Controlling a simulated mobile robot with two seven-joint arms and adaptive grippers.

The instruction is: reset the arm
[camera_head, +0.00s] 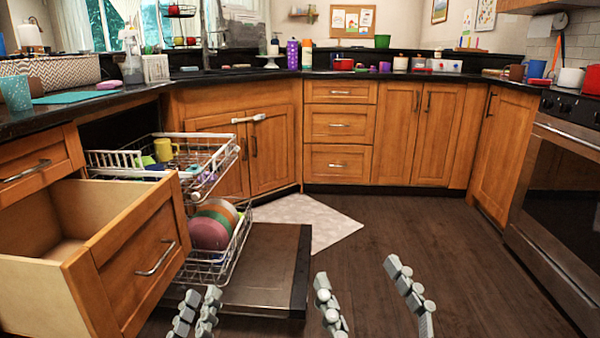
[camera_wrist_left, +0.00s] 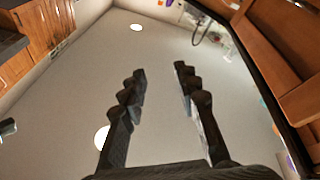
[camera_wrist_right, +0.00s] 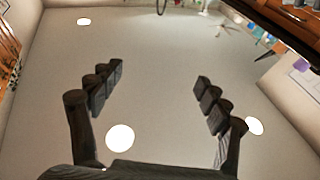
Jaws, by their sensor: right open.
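My left gripper (camera_head: 203,297) is low in the head view, in front of the open dishwasher door. Its fingers stand a little apart with nothing between them, and the left wrist view shows the same gap (camera_wrist_left: 159,70). My right gripper (camera_head: 355,270) is to its right, over the dark wood floor. Its fingers are wide apart and empty, and the right wrist view shows them spread too (camera_wrist_right: 158,72). Both wrist views look up at a pale ceiling with round lights, so the grippers point upward. The arms behind them are out of the head view.
An open drawer (camera_head: 120,245) juts out at the left. The dishwasher door (camera_head: 255,265) is down, with a rack (camera_head: 215,180) holding a yellow mug and several dishes. An oven (camera_head: 560,190) stands at the right. The floor (camera_head: 420,235) between is clear.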

